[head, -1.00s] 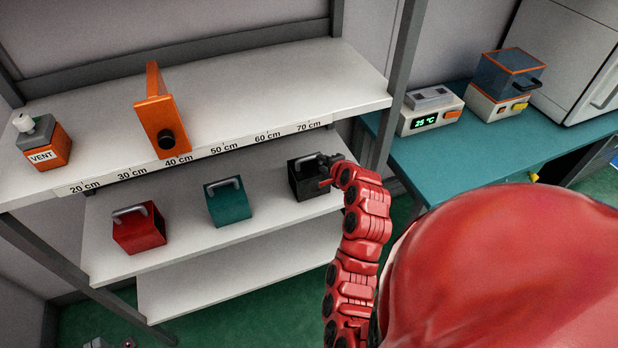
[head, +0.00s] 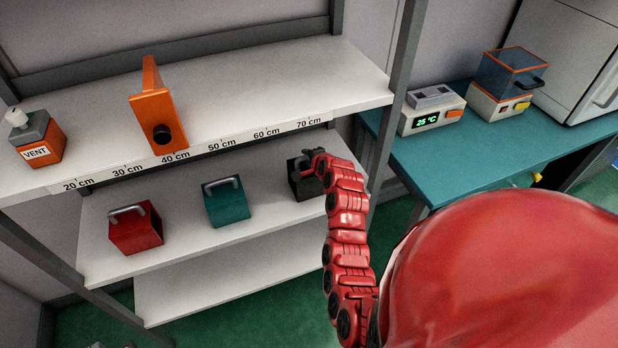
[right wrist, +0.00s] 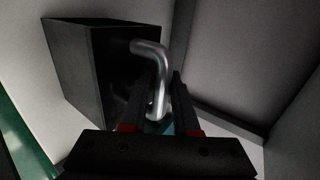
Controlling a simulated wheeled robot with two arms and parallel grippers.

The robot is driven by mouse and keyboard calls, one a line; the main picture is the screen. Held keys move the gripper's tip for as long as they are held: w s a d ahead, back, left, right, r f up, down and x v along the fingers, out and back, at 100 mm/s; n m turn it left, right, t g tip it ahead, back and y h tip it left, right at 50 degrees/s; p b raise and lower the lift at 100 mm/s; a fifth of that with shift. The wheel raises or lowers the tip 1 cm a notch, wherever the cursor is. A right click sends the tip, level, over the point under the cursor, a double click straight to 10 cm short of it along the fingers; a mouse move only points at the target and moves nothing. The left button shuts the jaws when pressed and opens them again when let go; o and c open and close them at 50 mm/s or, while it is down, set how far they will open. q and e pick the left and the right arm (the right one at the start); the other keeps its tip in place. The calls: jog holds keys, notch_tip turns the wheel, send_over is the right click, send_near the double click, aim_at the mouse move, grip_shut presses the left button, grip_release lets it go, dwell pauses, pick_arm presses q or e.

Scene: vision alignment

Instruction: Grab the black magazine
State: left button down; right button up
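The black magazine (head: 304,184) is a dark box with a metal handle. It stands at the right end of the middle shelf (head: 270,222). My right gripper (head: 312,158) is at its top and hides part of it. In the right wrist view the black magazine (right wrist: 90,75) is on the left, and its bent silver handle (right wrist: 150,58) runs between the two fingers of my right gripper (right wrist: 168,82). The fingers look apart, with a gap around the handle. Of my left arm, at most a small unclear piece shows at the bottom left edge of the head view.
A teal magazine (head: 228,206) and a red magazine (head: 136,232) stand left on the same shelf. The upper shelf (head: 260,85) overhangs, with an orange device (head: 157,115) and a VENT block (head: 38,142). A grey post (head: 394,105) stands right of my arm. A teal bench (head: 445,155) is beyond.

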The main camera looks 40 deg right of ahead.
jog(key=shift+r, duration=0.1)
grip_shut()
dwell(1.3)
